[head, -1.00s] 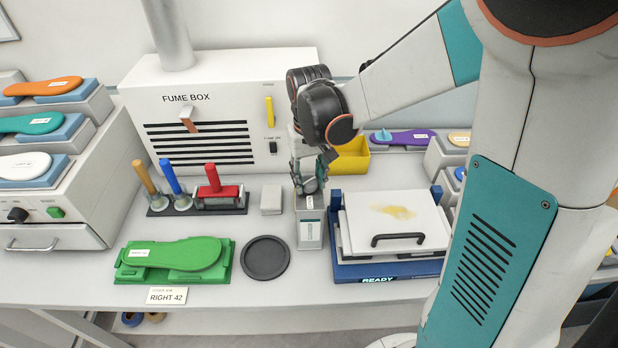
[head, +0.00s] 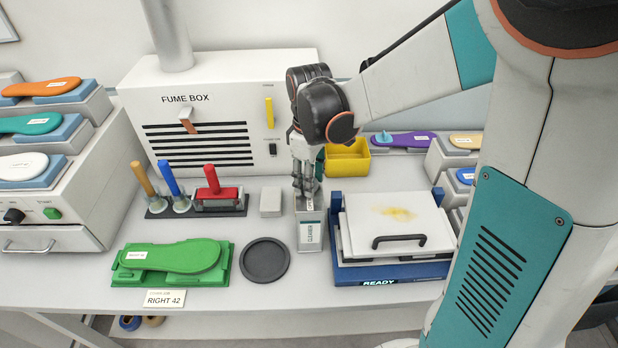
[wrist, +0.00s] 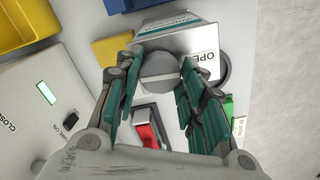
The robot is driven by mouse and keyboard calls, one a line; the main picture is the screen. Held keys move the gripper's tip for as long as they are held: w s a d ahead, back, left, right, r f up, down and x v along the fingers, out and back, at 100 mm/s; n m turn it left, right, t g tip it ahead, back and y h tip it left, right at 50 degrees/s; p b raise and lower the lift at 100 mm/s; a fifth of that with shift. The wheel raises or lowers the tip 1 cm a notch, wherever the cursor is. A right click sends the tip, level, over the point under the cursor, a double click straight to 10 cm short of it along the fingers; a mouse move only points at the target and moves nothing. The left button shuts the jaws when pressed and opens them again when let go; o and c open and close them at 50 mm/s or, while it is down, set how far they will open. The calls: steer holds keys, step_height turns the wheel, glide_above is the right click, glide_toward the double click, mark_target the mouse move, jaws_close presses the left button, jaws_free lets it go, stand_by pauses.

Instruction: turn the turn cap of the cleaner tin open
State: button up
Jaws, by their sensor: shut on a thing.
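The cleaner tin (head: 310,236) stands upright on the bench, a pale box with a CLEANER label on its front. In the wrist view, the tin (wrist: 180,40) shows its top with a tag reading OPEN. The round grey turn cap (wrist: 160,72) sits between my fingers; in the head view the fingers hide it. My gripper (head: 307,192) points down over the tin's top. In the wrist view, my gripper (wrist: 161,64) is shut on the cap, with one finger on each side of it.
A blue-based press (head: 390,268) marked READY stands close right of the tin. A dark round dish (head: 265,260) lies left of it, and a grey block (head: 271,202) behind left. A yellow bin (head: 347,160) and the fume box (head: 225,120) are behind.

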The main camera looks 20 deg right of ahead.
steer(key=shift+n, duration=0.5)
steer(key=o, duration=1.1)
steer(key=shift+r, duration=0.1)
step_height(320, 180, up, 12)
steer(key=shift+s+f, duration=0.1)
steer(key=shift+s, duration=0.1)
steer(key=s+f+m+t+b, duration=0.2)
steer(key=s+f+m+b, duration=0.1)
steer(key=s, duration=0.2)
steer(key=s+f+m+t+b, duration=0.2)
steer(key=s+f+m+b, duration=0.1)
steer(key=s+f, duration=0.1)
steer(key=s+f+m+t+b, duration=0.3)
steer(key=s+f+m, duration=0.1)
steer(key=s, duration=0.1)
steer(key=shift+s+b, duration=0.3)
